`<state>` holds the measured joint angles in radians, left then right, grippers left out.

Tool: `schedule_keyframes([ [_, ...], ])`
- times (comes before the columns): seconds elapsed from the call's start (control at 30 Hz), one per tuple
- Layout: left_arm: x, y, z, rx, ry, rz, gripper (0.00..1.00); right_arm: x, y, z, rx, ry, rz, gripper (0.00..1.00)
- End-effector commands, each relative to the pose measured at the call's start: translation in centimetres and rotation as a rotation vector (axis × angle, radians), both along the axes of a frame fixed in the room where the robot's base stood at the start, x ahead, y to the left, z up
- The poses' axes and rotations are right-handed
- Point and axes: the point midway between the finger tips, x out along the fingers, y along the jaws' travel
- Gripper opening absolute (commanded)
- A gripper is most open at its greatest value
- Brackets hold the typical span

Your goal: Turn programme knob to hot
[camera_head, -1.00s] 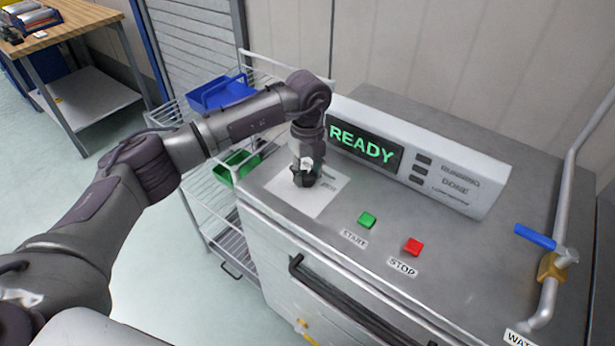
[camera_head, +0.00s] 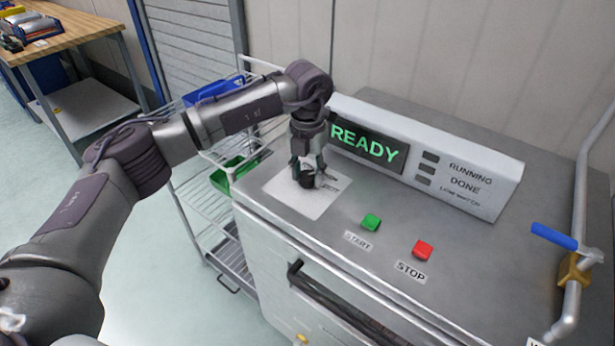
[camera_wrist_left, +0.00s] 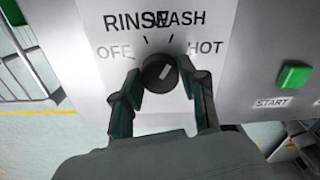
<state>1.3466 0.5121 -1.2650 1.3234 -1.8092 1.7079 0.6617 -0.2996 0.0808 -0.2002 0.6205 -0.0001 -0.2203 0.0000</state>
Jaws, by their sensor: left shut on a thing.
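The programme knob (camera_wrist_left: 158,73) is a round black dial on a white label plate (camera_head: 318,203) at the left end of the machine's top. In the wrist view its light pointer mark tilts up and right, between the words WASH and HOT (camera_wrist_left: 205,49). OFF (camera_wrist_left: 114,52) is printed at left, RINSE and WASH above. My left gripper (camera_head: 305,172) reaches down over the knob (camera_head: 306,180), with one finger on each side, shut on it. It also shows in the wrist view (camera_wrist_left: 160,82). My right gripper is out of view.
The display (camera_head: 366,147) reads READY. A green START button (camera_head: 371,222) and a red STOP button (camera_head: 422,250) are to the right. A blue-handled tap (camera_head: 555,237) stands at far right. A wire cart (camera_head: 205,200) with blue and green bins is left of the machine.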

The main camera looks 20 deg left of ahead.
Motion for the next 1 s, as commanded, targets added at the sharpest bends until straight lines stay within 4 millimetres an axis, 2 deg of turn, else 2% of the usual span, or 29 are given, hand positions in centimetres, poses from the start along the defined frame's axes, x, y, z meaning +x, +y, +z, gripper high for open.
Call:
schedule_keyframes([
  [0.5, 0.1, 0.0, 0.0, 0.000, -0.003, -0.449, 0.07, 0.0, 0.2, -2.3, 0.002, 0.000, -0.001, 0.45],
  [0.7, 0.1, 0.0, 0.0, 0.000, -0.003, -0.563, 0.07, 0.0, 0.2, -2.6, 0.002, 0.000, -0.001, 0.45],
  [1.0, 0.1, 0.0, 0.1, -0.001, -0.003, -0.643, 0.07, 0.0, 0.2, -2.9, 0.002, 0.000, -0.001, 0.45],
])
